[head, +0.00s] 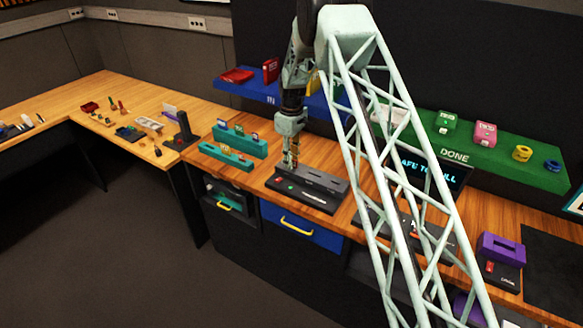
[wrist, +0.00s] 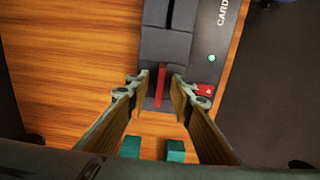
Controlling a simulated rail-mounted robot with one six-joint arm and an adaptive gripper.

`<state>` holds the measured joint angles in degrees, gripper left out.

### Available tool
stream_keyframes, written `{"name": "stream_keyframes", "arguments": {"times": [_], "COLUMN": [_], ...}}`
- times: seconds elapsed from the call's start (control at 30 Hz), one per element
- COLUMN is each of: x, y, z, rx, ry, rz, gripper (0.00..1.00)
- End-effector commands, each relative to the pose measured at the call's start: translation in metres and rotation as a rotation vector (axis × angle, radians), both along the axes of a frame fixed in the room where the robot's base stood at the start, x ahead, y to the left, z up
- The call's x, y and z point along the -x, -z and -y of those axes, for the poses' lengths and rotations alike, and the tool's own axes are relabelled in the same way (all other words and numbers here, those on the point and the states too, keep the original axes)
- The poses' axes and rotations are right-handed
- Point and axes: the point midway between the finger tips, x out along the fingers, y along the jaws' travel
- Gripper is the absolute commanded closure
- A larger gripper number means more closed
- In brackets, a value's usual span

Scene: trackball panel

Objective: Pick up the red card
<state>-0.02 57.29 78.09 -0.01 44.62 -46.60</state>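The red card (wrist: 161,87) shows in the wrist view as a thin red strip, edge-on, at the near end of a dark grey card device (wrist: 166,45). My gripper (wrist: 159,84) is open, with one finger on each side of the red strip and a visible gap to each. In the head view my gripper (head: 290,160) points down over the left end of the card device (head: 310,187). I cannot make out the red card there. How deep the card sits in the device is hidden.
The device carries a green light (wrist: 211,58) and a small red patch (wrist: 204,89). Teal racks (head: 240,141) stand left of it on the wooden counter. A blue shelf (head: 258,92) and a green shelf (head: 480,152) hang behind. A purple box (head: 502,248) stands farther right.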

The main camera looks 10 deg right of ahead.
Motion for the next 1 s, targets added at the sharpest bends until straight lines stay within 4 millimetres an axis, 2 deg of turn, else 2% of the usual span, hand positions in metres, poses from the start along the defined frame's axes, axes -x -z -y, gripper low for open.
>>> {"name": "stream_keyframes", "arguments": {"times": [0.13, 0.4, 0.77, 1.0], "x": [0.000, 0.000, 0.000, -0.001], "y": [0.000, 0.000, -0.002, -0.016], "z": [0.000, 0.000, 0.000, 0.000], "rx": [0.000, 0.000, 0.000, 0.000], "ry": [0.000, 0.000, 0.000, 0.000], "rz": [0.000, 0.000, 0.000, 0.001], "gripper": [0.79, 1.00, 1.00, 1.00]}}
